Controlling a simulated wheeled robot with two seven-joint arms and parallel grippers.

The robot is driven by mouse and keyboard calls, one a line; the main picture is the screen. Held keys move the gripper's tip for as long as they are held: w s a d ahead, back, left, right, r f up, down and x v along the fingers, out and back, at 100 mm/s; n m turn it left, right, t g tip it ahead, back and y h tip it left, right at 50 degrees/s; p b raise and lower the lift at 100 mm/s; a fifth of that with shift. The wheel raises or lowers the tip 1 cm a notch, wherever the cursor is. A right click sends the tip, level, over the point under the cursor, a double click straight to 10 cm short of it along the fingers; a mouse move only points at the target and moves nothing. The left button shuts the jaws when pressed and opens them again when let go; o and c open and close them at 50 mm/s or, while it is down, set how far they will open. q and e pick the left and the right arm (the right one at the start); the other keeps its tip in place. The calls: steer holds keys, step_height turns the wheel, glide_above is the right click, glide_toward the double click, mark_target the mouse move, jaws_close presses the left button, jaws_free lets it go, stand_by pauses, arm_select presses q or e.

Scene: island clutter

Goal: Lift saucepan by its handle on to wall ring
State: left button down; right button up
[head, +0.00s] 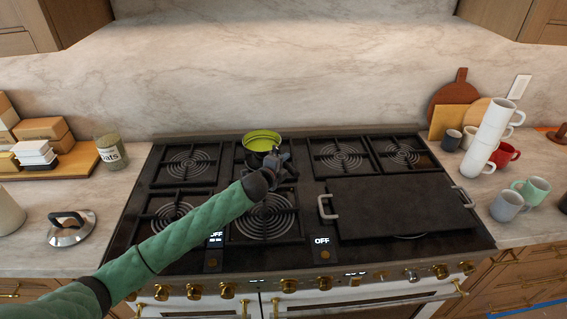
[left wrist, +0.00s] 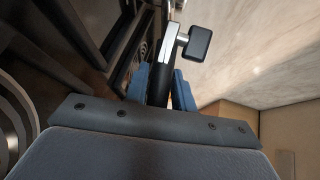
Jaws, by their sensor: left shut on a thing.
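The saucepan (head: 262,136), yellow-green inside, is at the back of the stove, over the second burner from the left in the wall-side row. My left gripper (head: 274,164) is on the near side of the pan, shut on its handle. In the left wrist view the blue fingers (left wrist: 163,88) close around a dark handle (left wrist: 158,86). A metal piece with a black knob-like end (left wrist: 196,42) extends beyond them. I cannot tell whether the pan rests on the grate or hangs just above it. The gripper partly hides the wall-side ring under the pan. My right gripper is not in view.
A dark griddle (head: 400,207) with metal handles covers the right front burners. White stacked cups (head: 490,135) and mugs stand on the right counter. A lid (head: 70,232) and a canister (head: 112,152) are on the left counter. The marble wall (head: 280,95) rises behind the stove.

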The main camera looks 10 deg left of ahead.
arm_select(q)
steer(key=shift+f, duration=0.3)
steer(key=c, duration=1.2)
jaws_free()
steer(key=shift+o, duration=0.6)
steer(key=shift+f, duration=0.15)
steer(key=shift+s+a+b, duration=0.25)
steer(key=shift+s+b, duration=0.45)
steer(key=shift+s+a, duration=0.1)
steer(key=shift+s, duration=0.5)
steer(key=b+v, duration=0.1)
steer(key=v, duration=0.1)
steer(key=r+b+v, duration=0.1)
steer(key=v, duration=0.2)
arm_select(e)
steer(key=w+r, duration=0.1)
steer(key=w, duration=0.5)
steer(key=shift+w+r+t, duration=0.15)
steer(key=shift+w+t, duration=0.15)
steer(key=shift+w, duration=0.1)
